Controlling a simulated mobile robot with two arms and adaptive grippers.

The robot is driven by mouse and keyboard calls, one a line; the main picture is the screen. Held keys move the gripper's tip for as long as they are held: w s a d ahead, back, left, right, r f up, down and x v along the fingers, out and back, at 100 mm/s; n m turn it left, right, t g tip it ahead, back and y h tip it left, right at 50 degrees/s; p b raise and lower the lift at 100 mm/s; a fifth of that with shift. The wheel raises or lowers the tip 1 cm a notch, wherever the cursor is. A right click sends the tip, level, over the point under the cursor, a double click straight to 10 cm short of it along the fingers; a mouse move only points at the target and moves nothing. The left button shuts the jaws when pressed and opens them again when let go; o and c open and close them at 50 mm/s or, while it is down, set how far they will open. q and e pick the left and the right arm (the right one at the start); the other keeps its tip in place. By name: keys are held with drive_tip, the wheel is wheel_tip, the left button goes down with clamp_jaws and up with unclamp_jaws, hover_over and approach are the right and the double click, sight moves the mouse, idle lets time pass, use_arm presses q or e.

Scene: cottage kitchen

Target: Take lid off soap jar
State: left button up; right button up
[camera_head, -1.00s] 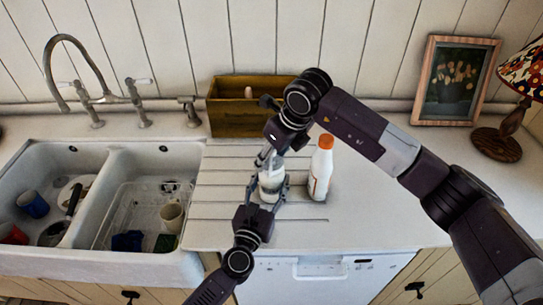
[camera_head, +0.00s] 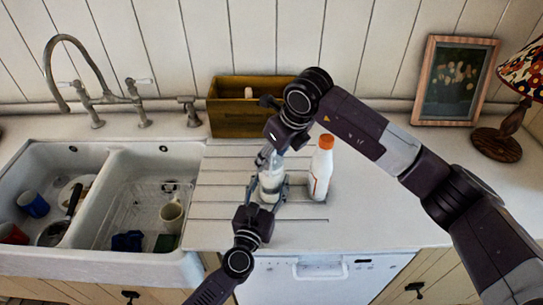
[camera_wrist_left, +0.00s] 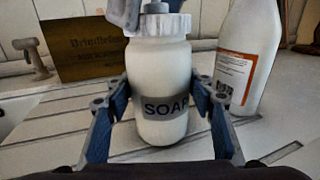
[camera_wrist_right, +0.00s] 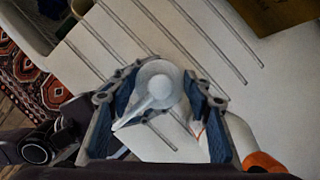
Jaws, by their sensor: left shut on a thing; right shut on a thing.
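The soap jar (camera_wrist_left: 160,95) is white with a grey SOAP label and stands upright on the ribbed drainboard; it also shows in the head view (camera_head: 269,186). Its ribbed white lid (camera_wrist_left: 160,26) with a grey pump top sits on the jar, with no gap visible. My left gripper (camera_head: 268,190) is shut around the jar's body from the front. My right gripper (camera_head: 267,160) comes from above and is shut on the lid's pump top, seen from above in the right wrist view (camera_wrist_right: 157,84). The fingers partly hide the lid.
A white bottle with an orange cap (camera_head: 321,170) stands close to the right of the jar. A wooden box (camera_head: 235,120) is behind. The double sink (camera_head: 110,205) with dishes lies left. A picture frame (camera_head: 456,80) and lamp (camera_head: 505,135) stand right. The right worktop is mostly free.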

use_arm(q)
drive_tip(key=shift+r, duration=0.1)
use_arm(e)
drive_tip(key=shift+r, duration=0.15)
drive_tip(key=shift+r, duration=0.9)
drive_tip(key=shift+r, duration=0.15)
drive_tip(key=shift+r, duration=1.9)
use_arm(q)
drive_tip(key=o, duration=1.8)
drive_tip(key=shift+s, duration=0.15)
